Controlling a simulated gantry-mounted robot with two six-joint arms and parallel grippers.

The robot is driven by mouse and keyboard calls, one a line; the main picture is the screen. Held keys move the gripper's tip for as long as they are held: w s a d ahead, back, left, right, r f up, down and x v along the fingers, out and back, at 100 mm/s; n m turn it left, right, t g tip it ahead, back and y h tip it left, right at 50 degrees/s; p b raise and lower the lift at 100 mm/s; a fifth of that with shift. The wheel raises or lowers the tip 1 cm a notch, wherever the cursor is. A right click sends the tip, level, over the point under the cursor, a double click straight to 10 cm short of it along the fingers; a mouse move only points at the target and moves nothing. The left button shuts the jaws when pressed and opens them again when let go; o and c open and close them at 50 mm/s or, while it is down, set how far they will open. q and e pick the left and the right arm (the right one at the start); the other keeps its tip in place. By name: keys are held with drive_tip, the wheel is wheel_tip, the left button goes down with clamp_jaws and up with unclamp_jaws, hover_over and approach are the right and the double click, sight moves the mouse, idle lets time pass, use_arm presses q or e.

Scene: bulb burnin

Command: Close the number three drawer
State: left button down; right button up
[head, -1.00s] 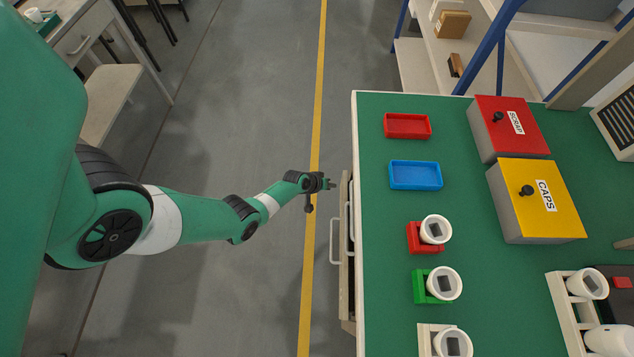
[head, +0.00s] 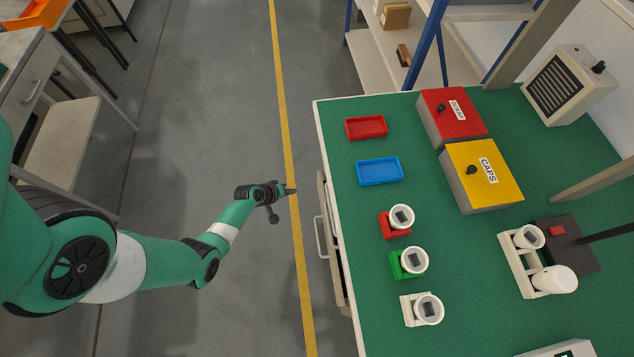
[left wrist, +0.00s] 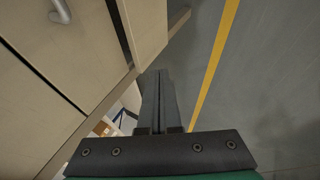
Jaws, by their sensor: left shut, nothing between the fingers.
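The drawer fronts (head: 341,292) are on the left side of the green-topped bench, seen steeply from above, and stand a little out from its edge. A pale bar handle (head: 320,238) juts out from them, and a dark gap shows behind the fronts. No drawer numbers are readable, so I cannot tell which is number three. My left gripper (head: 291,190) is shut and empty over the floor, left of the fronts and apart from them. In the left wrist view, its fingers (left wrist: 160,100) are together, with beige panels and a handle (left wrist: 61,12) at the left. My right gripper is out of view.
The bench (head: 350,230) carries red (head: 366,127) and blue (head: 380,171) trays, cups on coloured holders, and red (head: 450,115) and yellow (head: 480,175) boxes. Clear floor with a yellow line (head: 283,110) lies left of the bench. A grey desk (head: 45,85) stands far left.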

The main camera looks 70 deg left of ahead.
use_arm(q)
drive_tip(key=s+d+f+n+t+h+b, duration=0.1)
drive_tip(key=s+d+n+h, duration=0.25)
drive_tip(key=d+n, duration=0.55)
drive_tip(key=s+d+n+t+h, duration=0.15)
drive_tip(key=s+d+n, duration=0.35)
drive_tip(key=d+n, duration=0.5)
drive_tip(key=m+b, duration=0.2)
drive_tip(key=b, duration=0.5)
hover_over(323, 256)
drive_tip(key=shift+g, duration=0.35)
wheel_tip(323, 256, down, 7)
drive_tip(key=shift+s+d+f, duration=0.1)
drive_tip(key=shift+s, duration=0.05)
